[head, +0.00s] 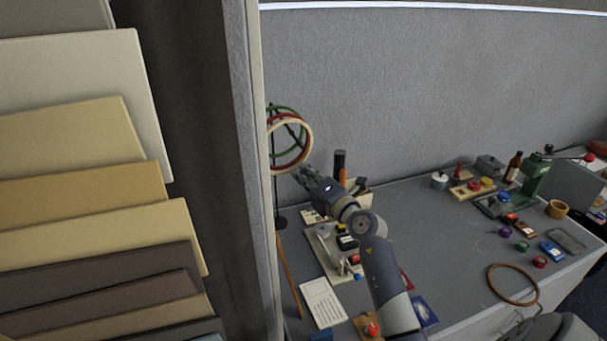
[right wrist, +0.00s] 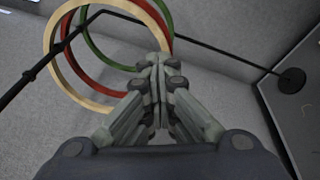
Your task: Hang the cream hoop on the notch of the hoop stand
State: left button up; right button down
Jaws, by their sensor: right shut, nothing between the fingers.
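The cream hoop (head: 311,145) hangs on the black arm of the hoop stand (head: 281,222), in front of a red hoop and a green hoop. In the right wrist view the cream hoop (right wrist: 47,48) rings the stand's arm (right wrist: 30,77) and is the nearest hoop to the arm's free end. My right gripper (head: 307,174) is shut and empty beside the cream hoop's lower edge. In the right wrist view its fingertips (right wrist: 160,64) hide part of the hoops, and I cannot tell whether they touch the cream one. The notch is too small to make out. My left gripper is out of view.
A divider edge (head: 256,160) stands close left of the stand. A brown ring (head: 513,284) lies at the front right. The table's middle is fairly clear.

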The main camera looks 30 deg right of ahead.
jog(key=c, duration=1.9)
grip_release()
jog(key=shift+s, duration=0.15)
jog(key=s, duration=1.1)
jog(key=shift+s+d+f, duration=0.15)
jog(key=shift+s+d, duration=0.05)
jog(key=shift+s, duration=0.2)
